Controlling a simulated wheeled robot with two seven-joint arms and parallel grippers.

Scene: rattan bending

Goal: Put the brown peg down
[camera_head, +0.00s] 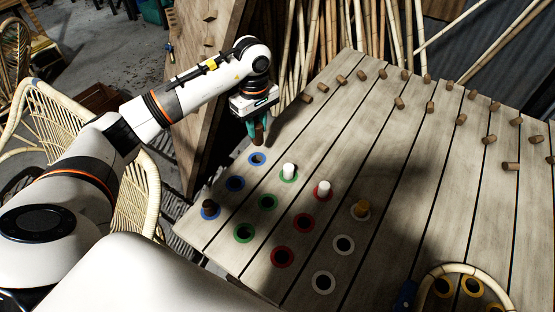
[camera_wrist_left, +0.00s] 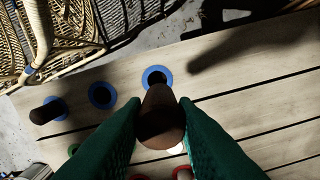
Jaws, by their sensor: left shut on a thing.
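My left gripper (camera_head: 256,130) is shut on the brown peg (camera_wrist_left: 160,120), which sits between the green fingers in the left wrist view. In the head view the peg (camera_head: 259,138) points down above the plank table (camera_head: 330,120), near the far blue ring (camera_head: 257,159). The middle blue ring (camera_head: 235,183) is empty. A dark peg (camera_head: 208,207) stands in the near blue ring. My right gripper is not in view.
White-topped pegs stand in a green ring (camera_head: 289,172) and a red ring (camera_head: 323,190); a tan peg (camera_head: 361,208) stands in a white ring. Several brown pegs stick up across the far table. A wooden panel (camera_head: 205,90) rises behind the gripper.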

